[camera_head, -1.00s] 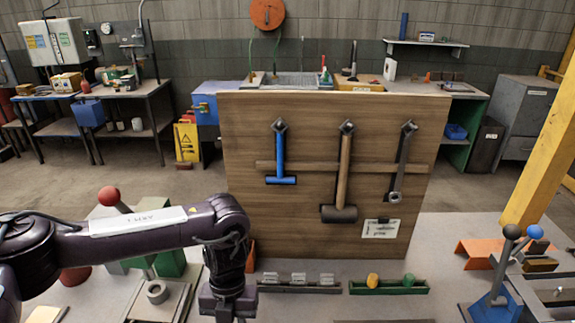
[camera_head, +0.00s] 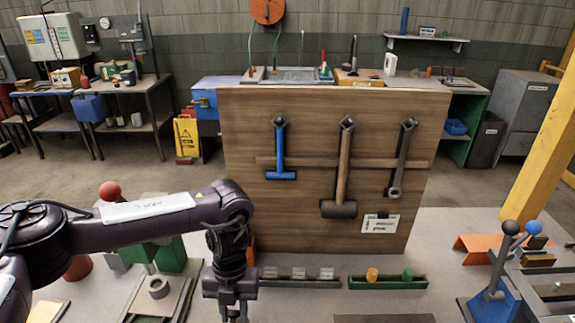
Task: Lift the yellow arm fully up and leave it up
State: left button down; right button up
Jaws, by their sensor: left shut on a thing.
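My left arm comes in from the left, and my left gripper (camera_head: 234,312) points down at the bottom edge, left of the picture's middle. Its fingertips are mostly cut off by the frame. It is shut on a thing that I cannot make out. A thick yellow beam (camera_head: 542,135) slants up at the right side; I cannot tell if it is the yellow arm. No other yellow arm shows clearly. My right gripper is not in view.
A wooden board (camera_head: 325,230) with hanging hammers and a wrench stands ahead. A green tray (camera_head: 388,285) lies before it. A blue lever base (camera_head: 490,308) with ball-topped handles stands at right. A red-knobbed lever (camera_head: 109,191) stands behind my left arm.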

aim_at(232, 320)
pick_arm(q)
jog(key=shift+w, duration=0.3)
jog(key=shift+w, duration=0.45)
jog(key=c, duration=1)
grip_release()
jog(key=shift+o, duration=0.2)
jog(key=shift+s, duration=0.1)
jog(key=s+r+p, duration=0.1)
jog(key=r+p, duration=0.1)
jog(key=s+r+p, duration=0.1)
jog(key=r+p, duration=0.2)
jog(key=s+r+p, duration=0.1)
jog(key=r+p, duration=0.2)
jog(key=shift+f, duration=0.1)
